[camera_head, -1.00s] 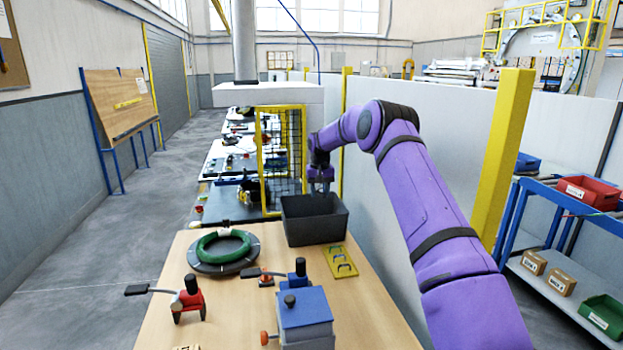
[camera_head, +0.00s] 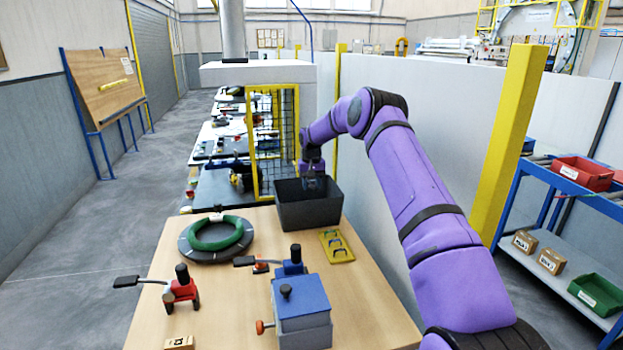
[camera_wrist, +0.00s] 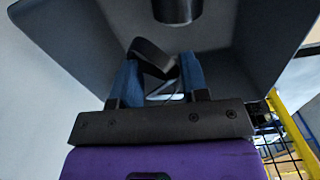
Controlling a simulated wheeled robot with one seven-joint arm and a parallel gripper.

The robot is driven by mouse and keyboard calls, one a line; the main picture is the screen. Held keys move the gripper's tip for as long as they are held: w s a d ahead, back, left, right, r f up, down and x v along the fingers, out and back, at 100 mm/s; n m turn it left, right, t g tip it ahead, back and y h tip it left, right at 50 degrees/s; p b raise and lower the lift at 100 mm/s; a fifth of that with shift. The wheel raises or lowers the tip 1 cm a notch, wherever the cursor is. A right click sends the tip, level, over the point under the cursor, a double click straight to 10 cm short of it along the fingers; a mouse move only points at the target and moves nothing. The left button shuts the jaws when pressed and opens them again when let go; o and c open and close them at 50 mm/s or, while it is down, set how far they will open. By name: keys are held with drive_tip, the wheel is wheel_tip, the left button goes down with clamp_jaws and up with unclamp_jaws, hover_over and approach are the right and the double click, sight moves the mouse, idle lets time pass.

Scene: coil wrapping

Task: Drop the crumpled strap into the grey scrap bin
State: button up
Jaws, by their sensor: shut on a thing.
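The grey scrap bin (camera_head: 312,215) stands at the far end of the wooden table in the head view. My gripper (camera_head: 313,186) points down at the bin's opening, with its tips at or just below rim level. In the wrist view my gripper (camera_wrist: 160,72) has its blue fingers shut on the crumpled strap (camera_wrist: 150,55), a dark looped band, with a thin loop showing between the fingers. The bin's dark inner walls (camera_wrist: 70,40) surround the fingers there. The strap is too small to make out in the head view.
A green coil (camera_head: 216,232) lies on a dark round stand left of the bin. A yellow plate (camera_head: 336,246), a blue-topped box (camera_head: 301,295) and a red clamp (camera_head: 181,289) are nearer. A dark cylinder (camera_wrist: 178,8) shows at the wrist view's top. A yellow mesh guard (camera_head: 273,140) stands behind the bin.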

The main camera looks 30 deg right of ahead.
sight(312, 181)
drive_tip(key=shift+f, duration=0.2)
drive_tip(key=o, duration=1)
drive_tip(key=shift+r, duration=0.15)
wheel_tip(312, 181, up, 10)
drive_tip(key=shift+r, duration=0.25)
